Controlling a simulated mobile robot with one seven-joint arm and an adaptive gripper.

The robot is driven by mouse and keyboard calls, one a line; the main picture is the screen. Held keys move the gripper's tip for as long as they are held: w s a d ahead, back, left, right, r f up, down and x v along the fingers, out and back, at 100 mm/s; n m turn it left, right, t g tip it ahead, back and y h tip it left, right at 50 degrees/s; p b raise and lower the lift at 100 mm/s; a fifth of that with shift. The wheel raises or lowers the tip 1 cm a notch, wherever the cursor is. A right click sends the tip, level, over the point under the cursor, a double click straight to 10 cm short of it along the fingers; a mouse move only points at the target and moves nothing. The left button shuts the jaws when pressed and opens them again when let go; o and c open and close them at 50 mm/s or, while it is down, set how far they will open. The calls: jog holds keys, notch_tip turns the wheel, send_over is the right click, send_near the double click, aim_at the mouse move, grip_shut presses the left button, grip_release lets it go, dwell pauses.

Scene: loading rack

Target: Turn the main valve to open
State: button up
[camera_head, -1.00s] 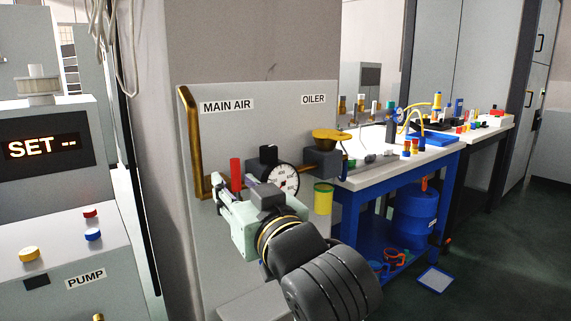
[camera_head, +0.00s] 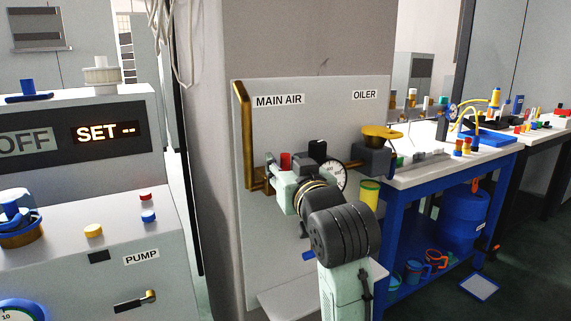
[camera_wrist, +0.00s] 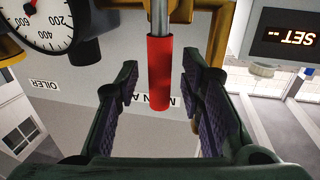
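The main valve's red handle (camera_head: 285,161) stands on the panel under the MAIN AIR label (camera_head: 279,100). It also shows in the wrist view, as a red grip (camera_wrist: 159,75) on a metal rod. My gripper (camera_wrist: 160,72) is open, with one finger on each side of the red handle and a gap visible on both sides. In the head view my gripper (camera_head: 277,172) is in front of the panel at the handle, and my wrist hides part of the valve body.
A pressure gauge (camera_head: 334,175) and a yellow-topped oiler (camera_head: 380,134) are right of the valve. A brass pipe (camera_head: 245,135) runs down the panel's left edge. The pump cabinet (camera_head: 100,200) stands left. A blue workbench (camera_head: 419,180) stands right.

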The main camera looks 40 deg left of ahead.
grip_shut()
dwell(0.5)
